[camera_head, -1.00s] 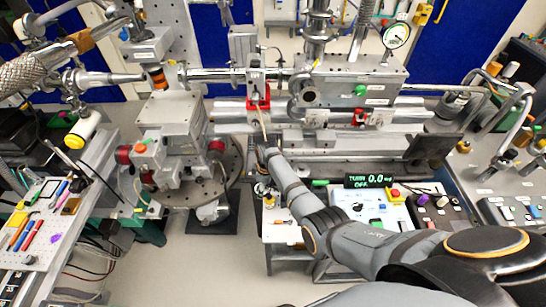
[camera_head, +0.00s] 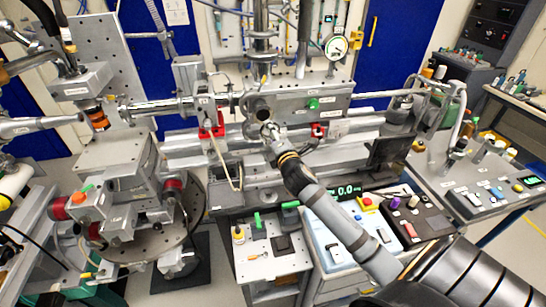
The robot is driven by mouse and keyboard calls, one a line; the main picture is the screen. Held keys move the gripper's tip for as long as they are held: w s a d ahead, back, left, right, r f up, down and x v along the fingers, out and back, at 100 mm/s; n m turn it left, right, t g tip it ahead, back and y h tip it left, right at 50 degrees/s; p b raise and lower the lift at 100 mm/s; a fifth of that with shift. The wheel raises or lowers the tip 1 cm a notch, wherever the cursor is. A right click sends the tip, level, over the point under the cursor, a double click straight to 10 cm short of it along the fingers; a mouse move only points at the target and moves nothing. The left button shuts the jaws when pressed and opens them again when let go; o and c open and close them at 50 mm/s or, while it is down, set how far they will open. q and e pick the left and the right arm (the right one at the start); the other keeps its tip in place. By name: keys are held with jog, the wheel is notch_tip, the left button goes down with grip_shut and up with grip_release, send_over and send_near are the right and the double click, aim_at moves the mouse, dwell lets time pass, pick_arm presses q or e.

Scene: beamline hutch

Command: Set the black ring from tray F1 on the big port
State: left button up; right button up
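My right arm reaches in from the lower right. Its gripper (camera_head: 269,131) is at the front of the grey metal chamber block, just below and against a round port (camera_head: 264,114) with a dark opening, which may be the big port. The fingers are small and partly hidden by the wrist, so I cannot tell whether they are open or shut. I cannot make out the black ring; it may be hidden at the fingers. A small light-grey tray or stand top (camera_head: 257,270) holds a yellow-topped bottle and dark pieces; I cannot read its label. My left gripper is not in view.
A dial gauge (camera_head: 336,46) stands above the chamber. A red clamp (camera_head: 212,128) and a looped cable sit left of the port. A control box with a yellow-red button (camera_head: 367,204) and a green display (camera_head: 346,190) lie below right. A round stage (camera_head: 150,235) is at left.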

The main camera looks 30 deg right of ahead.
aim_at(263, 116)
jog(key=w+d+r+b, duration=0.1)
jog(key=w, duration=0.5)
jog(key=shift+d+t, duration=0.25)
jog(key=shift+t, duration=0.05)
jog(key=shift+w+d, duration=0.15)
jog(key=shift+w, duration=0.3)
dwell(1.0)
jog(key=o, duration=1)
